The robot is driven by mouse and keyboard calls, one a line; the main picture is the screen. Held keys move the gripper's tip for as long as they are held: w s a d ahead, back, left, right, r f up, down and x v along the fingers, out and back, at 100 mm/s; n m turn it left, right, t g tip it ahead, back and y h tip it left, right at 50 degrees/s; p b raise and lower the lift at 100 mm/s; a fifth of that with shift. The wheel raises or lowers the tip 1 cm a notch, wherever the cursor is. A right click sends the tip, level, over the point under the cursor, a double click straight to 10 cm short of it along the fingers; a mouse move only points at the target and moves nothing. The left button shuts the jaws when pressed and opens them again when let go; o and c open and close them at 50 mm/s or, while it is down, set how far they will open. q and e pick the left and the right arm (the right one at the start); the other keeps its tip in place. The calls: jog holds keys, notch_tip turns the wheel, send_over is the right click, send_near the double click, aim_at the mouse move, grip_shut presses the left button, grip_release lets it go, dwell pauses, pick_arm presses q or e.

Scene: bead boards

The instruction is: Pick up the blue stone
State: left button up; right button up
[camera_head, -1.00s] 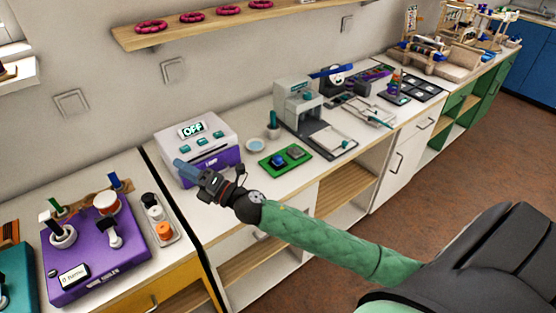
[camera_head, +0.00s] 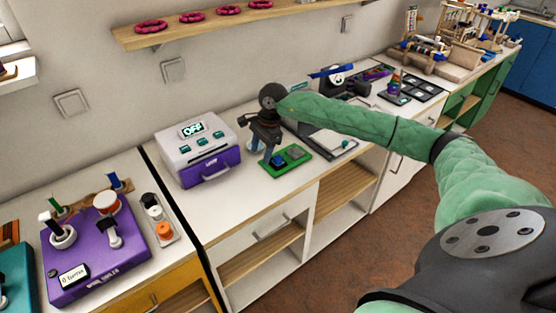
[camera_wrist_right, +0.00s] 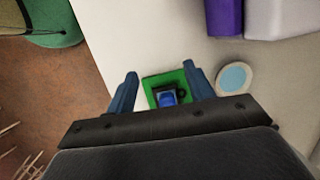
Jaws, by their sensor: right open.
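The blue stone (camera_head: 278,160) sits on the left part of a small green board (camera_head: 287,172) on the counter. In the right wrist view the blue stone (camera_wrist_right: 168,98) shows between my fingers, on the green board (camera_wrist_right: 154,82), its near part hidden by the gripper body. My right gripper (camera_head: 264,149) points down over the left end of the board, open and empty. In the wrist view its fingers (camera_wrist_right: 161,88) are spread to either side of the stone. I cannot tell how far above the stone they are. My left gripper is not in view.
A grey piece (camera_head: 295,152) lies on the board's right part. A white and purple machine (camera_head: 222,172) stands left of the board. A small round dish (camera_wrist_right: 235,78) lies close by. A grey machine behind is partly hidden by my arm. The counter front is clear.

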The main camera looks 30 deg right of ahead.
aim_at(279, 156)
jog(key=d+h, duration=0.1)
jog(key=d, duration=0.1)
jog(key=d+r+h, duration=0.1)
jog(key=d, duration=0.2)
jog(key=d+r, duration=0.1)
jog(key=d, duration=0.1)
jog(key=shift+w+d+g+h, duration=0.1)
jog(key=shift+d+g+h, duration=0.2)
jog(key=shift+d+h, duration=0.1)
jog(key=shift+d, duration=0.15)
notch_tip(279, 156, down, 2)
jog(key=shift+f+p, duration=0.2)
jog(key=shift+p, duration=0.3)
jog(key=f+p, duration=0.1)
jog(key=f, duration=0.1)
jog(key=f+p, duration=0.1)
jog(key=f, duration=0.1)
jog(key=shift+w+a+f+p, duration=0.1)
jog(key=shift+a+p, duration=0.2)
jog(key=shift+p, duration=0.05)
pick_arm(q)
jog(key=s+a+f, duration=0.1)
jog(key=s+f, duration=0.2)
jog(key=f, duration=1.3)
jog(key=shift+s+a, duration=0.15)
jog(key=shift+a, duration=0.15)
pick_arm(e)
jog(key=shift+f, duration=0.55)
